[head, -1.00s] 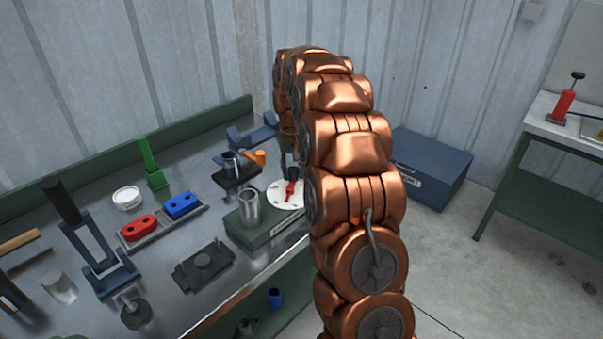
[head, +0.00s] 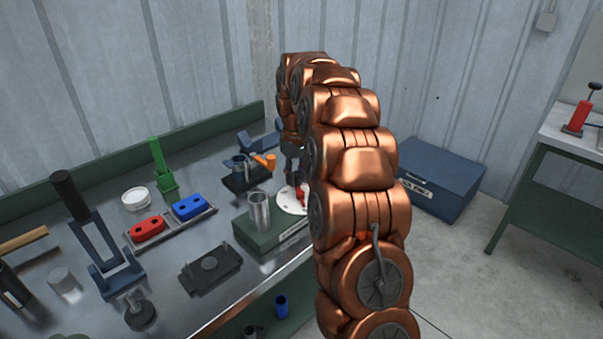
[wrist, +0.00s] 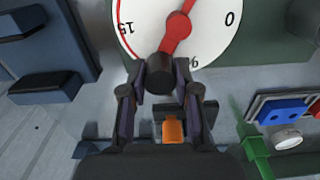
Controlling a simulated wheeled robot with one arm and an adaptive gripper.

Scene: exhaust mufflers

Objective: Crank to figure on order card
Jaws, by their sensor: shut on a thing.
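A white round dial (wrist: 205,40) with a red arc along one edge and the marks 15, 0 and % fills the top of the wrist view. It also shows in the head view (head: 286,203) on a green box. A red crank (wrist: 176,32) lies across the dial, with a dark knob (wrist: 160,75) at its end. The crank also shows in the head view (head: 300,195), partly behind my arm. My gripper (wrist: 161,82) is shut on the knob, one finger on each side. I cannot make out an order card.
A metal cup (head: 259,210) stands on the green box (head: 262,237), beside the dial. A dark fixture with an orange part (head: 265,161) is behind it. A tray of red and blue blocks (head: 172,225) lies left. A blue chest (head: 432,180) stands on the floor.

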